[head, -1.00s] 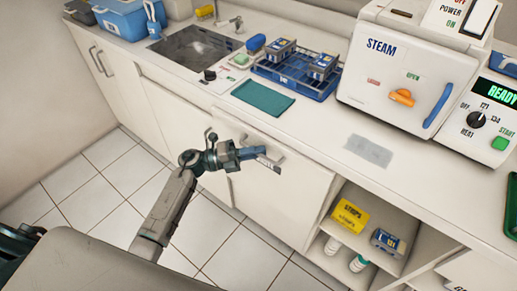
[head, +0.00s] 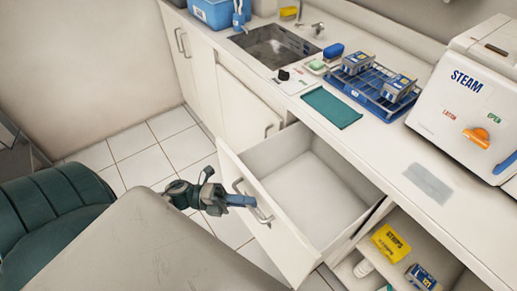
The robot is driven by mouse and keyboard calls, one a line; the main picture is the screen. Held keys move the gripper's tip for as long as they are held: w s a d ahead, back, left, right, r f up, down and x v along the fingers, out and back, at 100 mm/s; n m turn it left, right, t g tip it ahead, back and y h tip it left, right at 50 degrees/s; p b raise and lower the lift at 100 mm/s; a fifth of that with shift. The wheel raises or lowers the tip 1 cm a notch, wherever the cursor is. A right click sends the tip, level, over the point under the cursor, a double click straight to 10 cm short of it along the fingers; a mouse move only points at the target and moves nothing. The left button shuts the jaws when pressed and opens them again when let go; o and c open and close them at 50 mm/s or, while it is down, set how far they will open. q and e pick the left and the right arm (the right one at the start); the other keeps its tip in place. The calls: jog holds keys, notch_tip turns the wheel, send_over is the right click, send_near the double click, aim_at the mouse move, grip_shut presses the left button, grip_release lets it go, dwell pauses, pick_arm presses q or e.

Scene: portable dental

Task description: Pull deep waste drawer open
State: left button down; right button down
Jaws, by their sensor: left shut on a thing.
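The deep waste drawer (head: 285,243) is a white drawer under the counter, pulled well out, with its empty pale interior showing. Its metal bar handle (head: 240,187) is on the front panel. My left gripper (head: 250,203) is at the drawer front with its blue fingers shut on the handle. The exact contact is partly hidden by the fingers. My right gripper is not in view.
A dental chair (head: 55,215) with dark green padding is at the left. An open shelf with a yellow strips box (head: 390,243) is right of the drawer. The counter above holds a blue rack (head: 372,90), a green cloth (head: 331,107), a sink (head: 275,46) and a steam sterilizer (head: 465,110).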

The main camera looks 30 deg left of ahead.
pick_arm(q)
jog(key=shift+s+a, duration=0.15)
jog(key=shift+s, duration=0.15)
jog(key=c, duration=1.8)
grip_release()
jog(key=shift+o, duration=0.2)
